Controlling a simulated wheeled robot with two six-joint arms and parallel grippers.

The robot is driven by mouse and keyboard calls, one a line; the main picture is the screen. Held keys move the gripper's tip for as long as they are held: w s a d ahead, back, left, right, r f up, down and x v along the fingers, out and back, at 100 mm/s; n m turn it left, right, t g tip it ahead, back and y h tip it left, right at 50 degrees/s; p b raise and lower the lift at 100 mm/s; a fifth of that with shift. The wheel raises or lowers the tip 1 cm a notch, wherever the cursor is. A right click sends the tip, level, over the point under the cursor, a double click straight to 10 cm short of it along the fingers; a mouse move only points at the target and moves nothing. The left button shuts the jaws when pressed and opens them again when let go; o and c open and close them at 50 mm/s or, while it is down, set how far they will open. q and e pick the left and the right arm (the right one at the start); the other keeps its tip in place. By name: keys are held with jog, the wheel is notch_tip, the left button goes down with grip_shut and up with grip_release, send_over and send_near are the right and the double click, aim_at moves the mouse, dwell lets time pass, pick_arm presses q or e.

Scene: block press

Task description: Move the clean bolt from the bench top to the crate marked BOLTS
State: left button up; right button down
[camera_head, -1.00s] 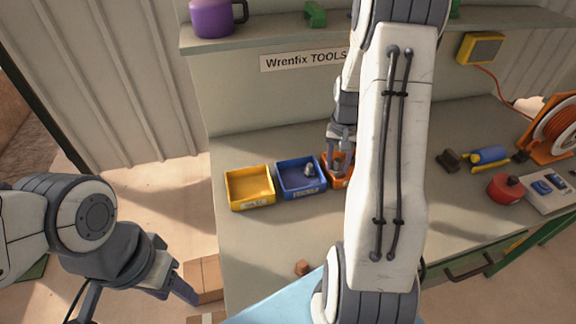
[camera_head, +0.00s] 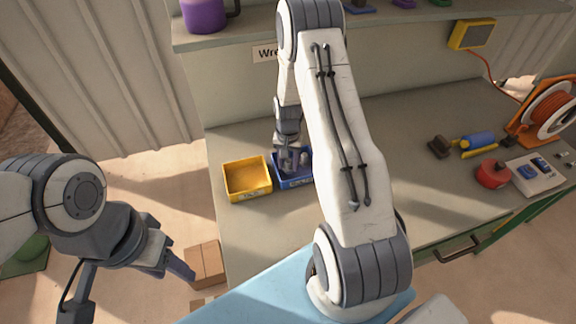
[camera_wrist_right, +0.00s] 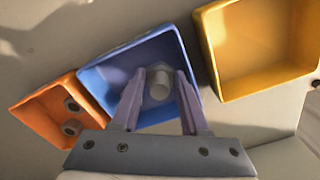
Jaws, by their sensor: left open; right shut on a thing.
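My right gripper (camera_head: 290,162) is low over the blue crate (camera_head: 281,183), shut on a pale grey bolt. In the right wrist view the bolt (camera_wrist_right: 158,82) sits between the two fingers, over the crate's inside. I cannot tell whether it touches the floor. Another small grey piece (camera_head: 304,157) shows in the blue crate, right of the gripper. The crate labels are too small to read. My left gripper (camera_head: 172,265) is open and empty, left of the bench.
The yellow crate (camera_head: 246,196) stands beside the blue one and looks empty. A red round can (camera_head: 492,174), a blue and yellow tool (camera_head: 478,143) and an orange cable reel (camera_head: 548,118) stand at the right. The bench front is mostly clear.

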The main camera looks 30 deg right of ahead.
notch_tip(320, 180, down, 2)
jog(key=shift+p, duration=0.3)
jog(key=shift+f, duration=0.2)
jog(key=shift+f, duration=0.2)
jog(key=c, duration=0.7)
grip_release()
